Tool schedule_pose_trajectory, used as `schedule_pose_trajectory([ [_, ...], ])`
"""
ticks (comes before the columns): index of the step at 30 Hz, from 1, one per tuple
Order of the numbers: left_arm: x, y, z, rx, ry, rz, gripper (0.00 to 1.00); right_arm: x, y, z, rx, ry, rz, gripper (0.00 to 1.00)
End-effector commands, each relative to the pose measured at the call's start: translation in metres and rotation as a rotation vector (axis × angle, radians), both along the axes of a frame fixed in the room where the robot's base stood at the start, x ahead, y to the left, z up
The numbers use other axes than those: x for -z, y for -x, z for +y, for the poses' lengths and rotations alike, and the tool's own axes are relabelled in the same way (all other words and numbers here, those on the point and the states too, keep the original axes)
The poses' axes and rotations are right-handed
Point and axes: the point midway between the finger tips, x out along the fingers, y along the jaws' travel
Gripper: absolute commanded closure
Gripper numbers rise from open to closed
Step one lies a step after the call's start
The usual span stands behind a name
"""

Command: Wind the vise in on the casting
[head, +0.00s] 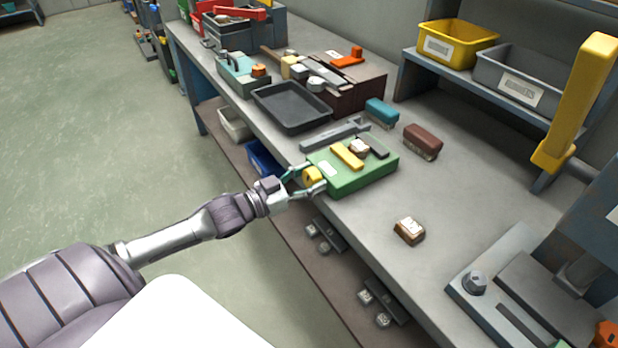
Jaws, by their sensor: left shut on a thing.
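The green vise (372,183) sits at the front edge of the bench. On its top are a yellow bar (347,156), a dark bar (377,146) and a white label. A small pale and brown block, which looks like the casting (359,147), sits between the bars. Whether the bars touch it is too small to tell. My left gripper (311,180) is at the vise's front-left side, shut on the yellow knob (312,174). Its fingers partly hide the knob. My right gripper is out of view.
A wood-and-white block (409,230) lies on the bench to the right. A black tray (291,107), a grey wrench-like bar (334,135), and teal (382,112) and maroon (423,140) brushes lie behind. A grey machine (535,290) stands at lower right. Bare bench surrounds the wood-and-white block.

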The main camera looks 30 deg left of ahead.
Motion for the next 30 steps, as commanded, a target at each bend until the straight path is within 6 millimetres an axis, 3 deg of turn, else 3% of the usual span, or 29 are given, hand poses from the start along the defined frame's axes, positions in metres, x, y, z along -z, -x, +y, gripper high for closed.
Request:
schedule_pose_trajectory([
  [6,-0.005,0.0,-0.001,-0.002,-0.237,-0.097,0.79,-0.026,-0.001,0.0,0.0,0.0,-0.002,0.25],
  [10,-0.002,0.001,-0.002,-0.001,-0.382,-0.158,0.79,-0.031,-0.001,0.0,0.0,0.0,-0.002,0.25],
  [20,0.001,0.001,-0.002,0.001,-0.428,-0.178,0.79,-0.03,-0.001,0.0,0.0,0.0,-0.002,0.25],
  [21,0.001,0.001,-0.002,0.001,-0.427,-0.178,0.41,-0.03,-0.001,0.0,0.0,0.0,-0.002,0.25],
  [25,0.001,0.001,-0.002,0.001,-0.427,-0.178,0.19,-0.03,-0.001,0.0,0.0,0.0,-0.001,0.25],
  [30,0.001,0.001,-0.002,0.0,-0.426,-0.176,0.19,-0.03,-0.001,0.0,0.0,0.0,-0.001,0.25],
])
